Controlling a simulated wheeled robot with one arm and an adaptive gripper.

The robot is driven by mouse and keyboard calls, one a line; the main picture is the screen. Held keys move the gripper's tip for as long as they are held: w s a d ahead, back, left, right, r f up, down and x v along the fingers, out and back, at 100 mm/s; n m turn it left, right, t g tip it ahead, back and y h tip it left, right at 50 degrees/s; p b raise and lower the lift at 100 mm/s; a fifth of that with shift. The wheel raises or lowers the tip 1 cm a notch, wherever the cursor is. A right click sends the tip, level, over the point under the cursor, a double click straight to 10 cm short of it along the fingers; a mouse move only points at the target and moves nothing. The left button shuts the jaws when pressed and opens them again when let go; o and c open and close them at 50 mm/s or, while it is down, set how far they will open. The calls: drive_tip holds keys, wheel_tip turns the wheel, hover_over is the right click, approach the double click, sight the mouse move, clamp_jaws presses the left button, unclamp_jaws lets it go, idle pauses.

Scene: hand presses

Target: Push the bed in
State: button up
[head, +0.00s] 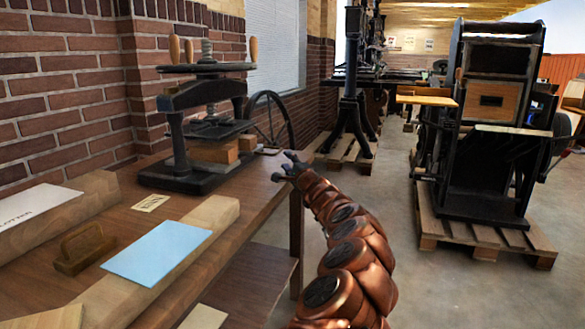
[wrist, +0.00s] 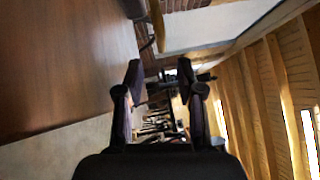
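A black hand press (head: 175,140) stands on the wooden bench (head: 150,215) by the brick wall, with wooden handles on top. Light wooden blocks (head: 217,151) sit in the press between its plate and its black base. I cannot clearly tell the bed from these parts. My gripper (head: 282,166) is by the bench's right edge, to the right of the press and apart from it. In the wrist view my gripper (wrist: 159,70) is open, with nothing between its fingers, and the bench top (wrist: 60,60) lies to the left.
Wooden boards lie on the near bench, one with a blue sheet (head: 158,252), along with a wooden handled block (head: 84,248) and a small card (head: 151,202). A spoked wheel (head: 270,118) stands behind the bench. A large black press (head: 490,165) stands on a pallet at right; the floor between is clear.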

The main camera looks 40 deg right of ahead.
drive_tip(key=shift+s+a, duration=0.15)
drive_tip(key=shift+s, duration=0.7)
drive_tip(key=shift+a+v, duration=0.2)
drive_tip(key=shift+v, duration=0.75)
